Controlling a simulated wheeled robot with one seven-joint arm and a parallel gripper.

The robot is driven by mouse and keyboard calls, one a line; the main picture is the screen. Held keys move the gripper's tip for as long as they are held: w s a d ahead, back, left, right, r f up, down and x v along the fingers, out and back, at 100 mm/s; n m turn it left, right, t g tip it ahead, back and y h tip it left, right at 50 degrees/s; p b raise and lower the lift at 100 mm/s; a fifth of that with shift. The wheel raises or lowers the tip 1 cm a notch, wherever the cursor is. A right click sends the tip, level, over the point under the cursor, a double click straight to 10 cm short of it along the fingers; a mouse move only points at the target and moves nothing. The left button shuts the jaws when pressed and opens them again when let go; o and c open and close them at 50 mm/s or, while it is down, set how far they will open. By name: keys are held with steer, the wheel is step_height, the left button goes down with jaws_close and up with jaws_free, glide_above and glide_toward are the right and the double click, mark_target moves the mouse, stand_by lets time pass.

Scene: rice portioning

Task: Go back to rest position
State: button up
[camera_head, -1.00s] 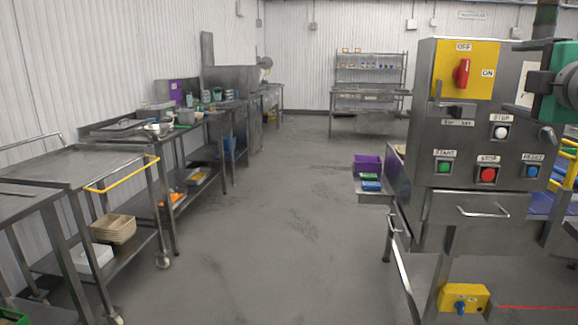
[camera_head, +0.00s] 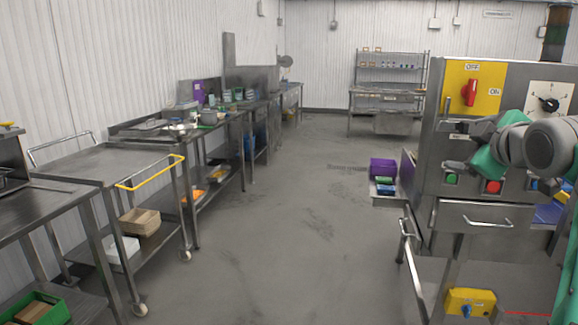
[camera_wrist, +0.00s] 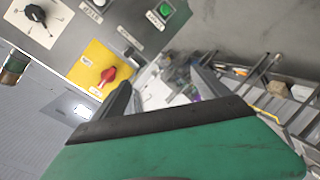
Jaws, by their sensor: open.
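My gripper (camera_head: 462,152) is at the right of the head view, in front of the steel control cabinet (camera_head: 428,180). Its green and grey housing covers part of the cabinet's buttons. In the wrist view my gripper (camera_wrist: 162,92) shows two grey fingers spread apart, with nothing visible between them. The cabinet's yellow panel with a red switch (camera_wrist: 110,75) lies beyond the left finger in that view. Whether the gripper touches the cabinet cannot be told.
A trolley with a yellow handle (camera_head: 150,172) and steel tables (camera_head: 40,205) line the left wall. A purple bin (camera_head: 382,169) sits on a shelf beside the cabinet. A steel rack (camera_head: 390,75) stands at the back. The middle floor is clear.

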steer(key=s+a+f+m+g+y+p, duration=0.3)
steer(key=a+f+m+g+p, duration=0.3)
steer(key=a+f, duration=1)
steer(key=s+a+f+m+g+p, duration=0.1)
steer(key=s+a+f+g+p, duration=0.1)
steer(key=s+a+f, duration=0.3)
steer(key=s+a+f+m+g+p, duration=0.1)
steer(key=s+a+f+g+p, duration=0.2)
steer(key=s+f, duration=0.4)
steer(key=s+a, duration=0.1)
steer(key=s, duration=0.1)
steer(key=shift+s+a+f+m+p, duration=0.25)
steer(key=shift+s+a+m+p, duration=0.05)
steer(key=shift+s+a+m, duration=0.1)
steer(key=shift+w, duration=0.1)
steer(key=shift+c, duration=0.2)
